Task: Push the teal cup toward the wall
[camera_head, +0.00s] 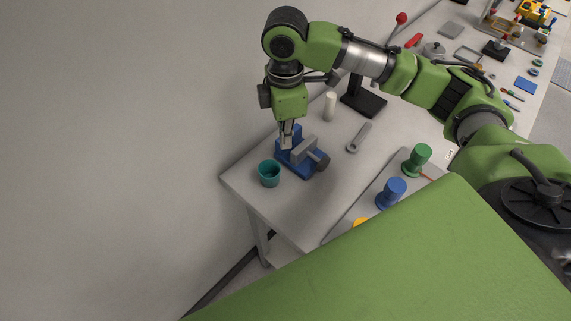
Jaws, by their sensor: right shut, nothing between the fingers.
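The teal cup (269,174) stands upright near the left end of the white table, close to its edge. My right gripper (287,142) points down above the table, just behind and to the right of the cup. Its fingers are shut and empty, and they look apart from the cup. They overlap a blue vise (303,165) in the view, and I cannot tell whether they touch it. The grey wall (130,130) fills the left side of the view. My left gripper is not in view.
Green (416,161) and blue (391,194) knob-shaped pieces stand on a grey board at the right. The table's front-left corner (226,180) is bare. More tools crowd the far right.

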